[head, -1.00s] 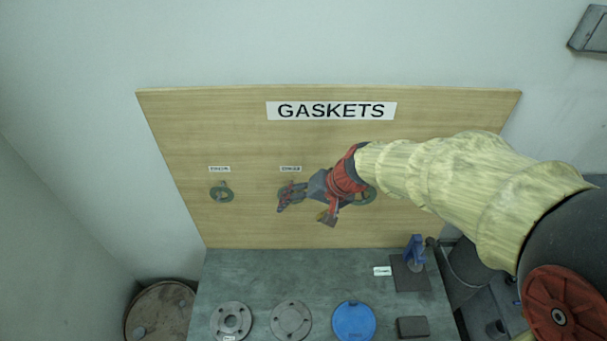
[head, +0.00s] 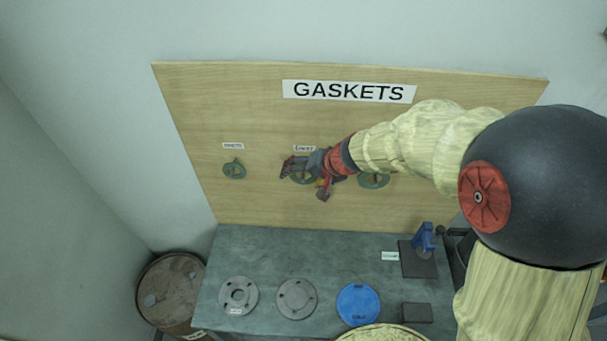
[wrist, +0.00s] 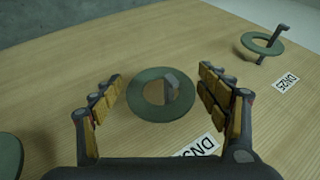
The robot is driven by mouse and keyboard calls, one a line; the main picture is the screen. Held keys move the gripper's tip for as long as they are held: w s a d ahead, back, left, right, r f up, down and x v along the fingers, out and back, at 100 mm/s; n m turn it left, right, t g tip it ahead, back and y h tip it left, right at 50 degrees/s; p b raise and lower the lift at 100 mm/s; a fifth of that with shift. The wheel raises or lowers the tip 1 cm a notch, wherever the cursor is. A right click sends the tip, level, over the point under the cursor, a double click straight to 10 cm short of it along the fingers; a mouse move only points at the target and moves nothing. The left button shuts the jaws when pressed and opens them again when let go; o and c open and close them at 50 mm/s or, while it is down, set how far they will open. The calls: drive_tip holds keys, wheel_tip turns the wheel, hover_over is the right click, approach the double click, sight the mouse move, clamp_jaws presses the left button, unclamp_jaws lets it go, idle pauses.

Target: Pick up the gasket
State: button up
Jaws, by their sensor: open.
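A green ring gasket (wrist: 136,95) hangs on a dark hooked peg (wrist: 171,84) on the wooden board. Its label below is partly hidden by my gripper. In the head view this middle gasket (head: 298,180) is largely covered by my gripper (head: 306,178). My gripper (wrist: 162,78) is open in the wrist view, with one finger to each side of the gasket and nothing held. I cannot tell how far the fingertips are from the board. Another gasket (head: 234,171) hangs to the left, labelled DN25 in the wrist view, and a third (head: 374,181) to the right.
The board (head: 240,100) carries a GASKETS sign (head: 349,91). Below it, a grey table (head: 235,262) holds two flanges (head: 238,297) (head: 296,299), a blue disc (head: 358,304), a dark block (head: 417,312) and a blue tool on a dark plate. A rusty drum (head: 172,290) stands left.

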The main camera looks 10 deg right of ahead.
drive_tip(key=shift+s, duration=0.1)
drive_tip(key=c, duration=0.3)
drive_tip(key=c, duration=0.8)
drive_tip(key=shift+o, duration=0.2)
